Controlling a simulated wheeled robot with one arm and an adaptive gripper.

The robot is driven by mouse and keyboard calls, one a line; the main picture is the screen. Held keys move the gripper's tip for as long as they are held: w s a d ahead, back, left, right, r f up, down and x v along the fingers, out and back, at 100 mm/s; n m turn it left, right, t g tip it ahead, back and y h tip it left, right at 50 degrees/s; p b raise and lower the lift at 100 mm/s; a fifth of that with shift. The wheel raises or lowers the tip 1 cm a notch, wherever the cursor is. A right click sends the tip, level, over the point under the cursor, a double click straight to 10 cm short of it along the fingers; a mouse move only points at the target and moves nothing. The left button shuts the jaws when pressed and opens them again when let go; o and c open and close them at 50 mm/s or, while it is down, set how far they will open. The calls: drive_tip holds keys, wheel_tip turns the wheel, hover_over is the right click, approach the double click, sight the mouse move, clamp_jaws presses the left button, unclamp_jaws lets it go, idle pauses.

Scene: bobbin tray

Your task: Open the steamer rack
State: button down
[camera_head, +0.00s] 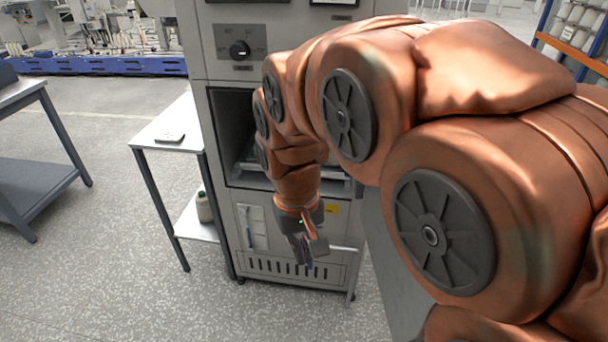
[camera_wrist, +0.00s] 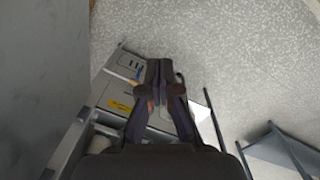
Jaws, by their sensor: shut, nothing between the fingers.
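The steamer is a tall grey cabinet (camera_head: 222,95) with a dark open chamber (camera_head: 232,125). Metal parts that look like the rack (camera_head: 250,163) show low in the chamber, but my arm hides most of them. My gripper (camera_head: 310,262) points down in front of the cabinet's lower panel, below the chamber opening, and is shut and empty. A short pale bar (camera_head: 343,249) shows just right of it; I cannot tell whether they touch. In the wrist view my shut fingers (camera_wrist: 160,66) lie over the panel and floor, with a yellow label (camera_wrist: 120,106) to their left.
A dark-shelved table (camera_head: 30,185) is at far left. The floor between them is clear.

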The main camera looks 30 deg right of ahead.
drive_tip(key=w+d+f+m+t+b, duration=0.15)
drive_tip(key=w+d, duration=0.25)
drive_tip(key=w, duration=0.4)
drive_tip(key=w+d+f+m+h+b, duration=0.1)
drive_tip(key=w+d+b, duration=0.1)
drive_tip(key=w+d, duration=0.35)
drive_tip(key=w+d+f+m+t+b, duration=0.1)
drive_tip(key=w+d+b, duration=0.1)
drive_tip(key=w, duration=0.7)
drive_tip(key=w+d+f+m+t+h+b, duration=0.1)
drive_tip(key=w+d+f+b, duration=0.2)
drive_tip(key=w+d+f, duration=0.5)
drive_tip(key=w+d+f+m+t+b, duration=0.1)
drive_tip(key=w+d+f+m+b, duration=0.15)
drive_tip(key=w+d, duration=0.6)
drive_tip(key=shift+n+g, duration=0.25)
drive_tip(key=shift+n, duration=0.15)
drive_tip(key=w+f, duration=0.1)
drive_tip(key=f, duration=0.2)
drive_tip(key=w+f, duration=0.2)
drive_tip(key=f, duration=0.1)
drive_tip(key=w+f, duration=0.2)
drive_tip(key=f, duration=0.1)
drive_tip(key=shift+a, duration=0.15)
drive_tip(key=shift+s+a, duration=0.1)
drive_tip(key=shift+s, duration=0.05)
